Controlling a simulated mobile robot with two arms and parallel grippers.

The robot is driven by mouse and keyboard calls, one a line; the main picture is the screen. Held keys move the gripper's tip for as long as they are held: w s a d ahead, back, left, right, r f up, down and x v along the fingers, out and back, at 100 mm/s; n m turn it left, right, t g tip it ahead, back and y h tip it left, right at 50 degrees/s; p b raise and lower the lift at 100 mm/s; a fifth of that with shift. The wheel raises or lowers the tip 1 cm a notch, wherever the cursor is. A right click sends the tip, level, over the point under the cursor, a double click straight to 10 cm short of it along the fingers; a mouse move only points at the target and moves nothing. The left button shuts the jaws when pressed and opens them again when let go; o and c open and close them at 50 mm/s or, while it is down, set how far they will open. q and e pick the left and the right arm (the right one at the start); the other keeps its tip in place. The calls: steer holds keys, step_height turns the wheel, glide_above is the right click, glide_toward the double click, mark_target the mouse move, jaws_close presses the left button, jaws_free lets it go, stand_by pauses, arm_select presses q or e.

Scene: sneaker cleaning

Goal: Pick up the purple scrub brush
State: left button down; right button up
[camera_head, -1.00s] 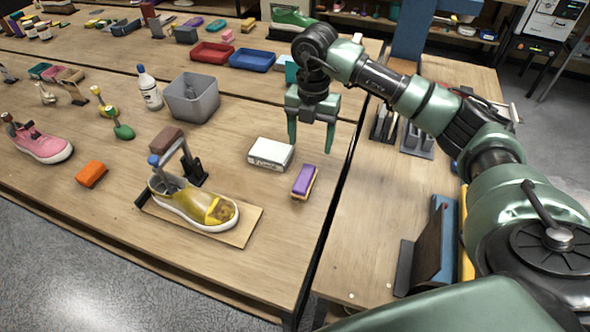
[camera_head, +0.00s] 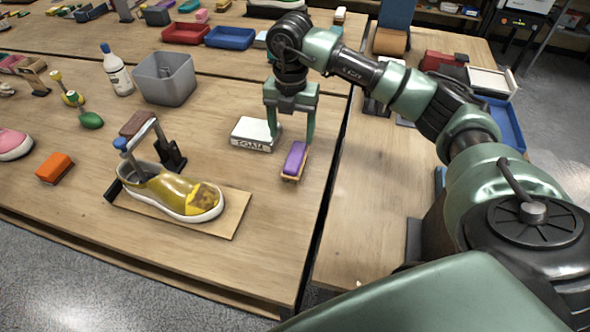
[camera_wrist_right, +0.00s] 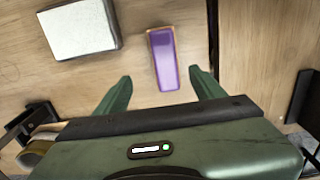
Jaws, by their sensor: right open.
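The purple scrub brush (camera_head: 295,160) lies on the wooden table near its right edge, purple side up over a tan lower part. My right gripper (camera_head: 291,138) is open and empty, just behind and above the brush in the head view. In the right wrist view the brush (camera_wrist_right: 164,58) lies ahead of the gap between the two fingertips (camera_wrist_right: 162,80), with its near end reaching toward that gap. The fingers do not appear to touch it. My left gripper is not in view.
A white box (camera_head: 256,133) stands close left of the brush. A yellow sneaker (camera_head: 175,190) sits on a wooden board to the left. A grey bin (camera_head: 164,82) and an orange block (camera_head: 55,168) are farther left. A gap separates this table from the right-hand one.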

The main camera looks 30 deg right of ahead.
mark_target(295, 155)
steer(key=shift+s+f, duration=0.1)
steer(key=shift+f, duration=0.7)
steer(key=f, duration=0.2)
steer(key=f+p, duration=0.1)
steer(key=f, duration=0.1)
steer(key=f+p, duration=0.1)
steer(key=f, duration=0.1)
steer(key=shift+s+d+f, duration=0.1)
steer(key=shift+s+d, duration=0.2)
steer(key=shift+f, duration=0.4)
steer(key=c, duration=1.5)
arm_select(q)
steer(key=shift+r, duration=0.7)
arm_select(e)
steer(key=shift+r, duration=0.1)
